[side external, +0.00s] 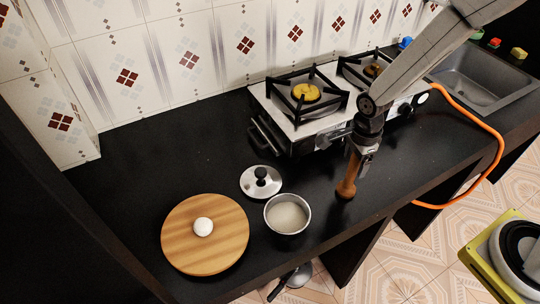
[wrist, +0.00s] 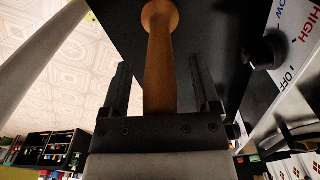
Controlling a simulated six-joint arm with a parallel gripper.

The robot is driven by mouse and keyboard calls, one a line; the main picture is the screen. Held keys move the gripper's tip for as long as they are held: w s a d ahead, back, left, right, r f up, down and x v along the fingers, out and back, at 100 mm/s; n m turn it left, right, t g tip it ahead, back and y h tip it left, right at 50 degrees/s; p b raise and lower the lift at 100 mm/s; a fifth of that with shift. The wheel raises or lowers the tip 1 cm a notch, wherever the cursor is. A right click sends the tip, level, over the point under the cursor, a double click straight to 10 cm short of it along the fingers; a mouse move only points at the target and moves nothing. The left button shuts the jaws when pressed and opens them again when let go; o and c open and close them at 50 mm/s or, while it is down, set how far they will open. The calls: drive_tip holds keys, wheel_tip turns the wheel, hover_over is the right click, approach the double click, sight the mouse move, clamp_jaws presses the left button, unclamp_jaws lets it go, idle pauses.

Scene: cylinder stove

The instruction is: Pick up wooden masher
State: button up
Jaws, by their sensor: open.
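The wooden masher (side external: 347,182) stands upright on the black counter in front of the stove, with its wider end down on the counter. My gripper (side external: 361,150) points down over its upper part. In the wrist view the masher (wrist: 159,65) runs between the two dark fingers of my gripper (wrist: 160,85). The fingers are open, with a gap on each side of the handle. The masher's top end is hidden by the gripper in the side view.
The two-burner stove (side external: 283,122) stands just behind the gripper. A pot (side external: 287,225) of pale contents, a lid (side external: 250,182) and a round wooden board (side external: 185,238) with a white ball (side external: 203,227) are to the left. An orange hose (side external: 499,153) hangs over the counter edge at right.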

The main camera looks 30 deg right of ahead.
idle(0.5)
clamp_jaws()
drive_tip(key=shift+r, duration=4.95)
